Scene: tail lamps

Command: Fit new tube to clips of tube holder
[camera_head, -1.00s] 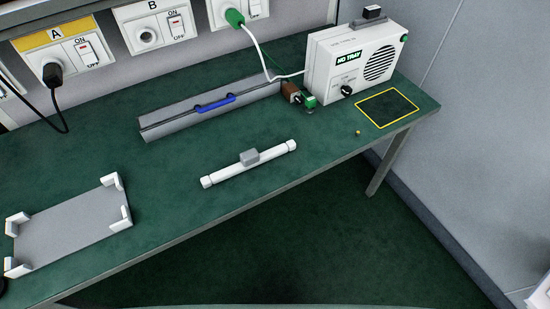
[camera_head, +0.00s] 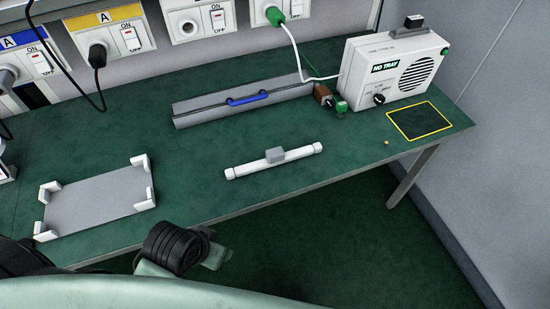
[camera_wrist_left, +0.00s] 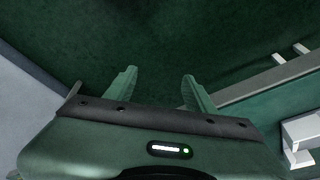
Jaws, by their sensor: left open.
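A white tube (camera_head: 250,168) with white end caps and a grey block at its middle lies on the green table, near the front edge. Behind it is a long grey angled piece (camera_head: 200,108) with a blue bar (camera_head: 247,98) on two dark mounts; I cannot tell for sure whether this is the tube holder. My left gripper (camera_head: 217,250) is low in front of the table's front edge, apart from the tube and partly hidden by my arm. The left wrist view shows its two green fingers (camera_wrist_left: 158,88) apart with nothing between them. My right gripper is out of view.
A grey tray (camera_head: 95,200) with white corner brackets is at the left. A white "NO TRAY" box (camera_head: 395,70) stands at the back right beside a yellow-outlined square (camera_head: 420,121). Switched sockets (camera_head: 118,35) line the wall. The table between tray and tube is clear.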

